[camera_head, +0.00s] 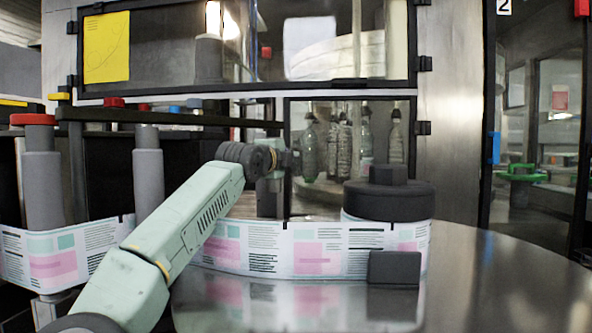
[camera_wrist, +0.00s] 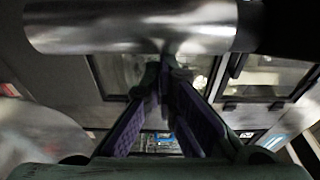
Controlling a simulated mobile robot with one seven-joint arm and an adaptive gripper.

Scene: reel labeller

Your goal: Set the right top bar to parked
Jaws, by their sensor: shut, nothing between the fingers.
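A dark horizontal bar (camera_head: 170,117) runs across the left half of the head view, above the grey rollers, toward the area above my wrist. It may be the right top bar; I cannot tell for sure, nor its setting. My gripper (camera_head: 287,160) is small and partly hidden by my wrist in the head view, in front of the clear door. In the wrist view its purple-padded fingers (camera_wrist: 164,68) converge and are shut with nothing between them. A shiny metal cylinder (camera_wrist: 130,26) lies across the top of that view, near the fingertips; contact cannot be told.
A printed label web (camera_head: 265,246) runs across to a reel with a black cap (camera_head: 388,200). Bottles (camera_head: 340,145) show behind the clear door. The steel table (camera_head: 490,280) is bare at right.

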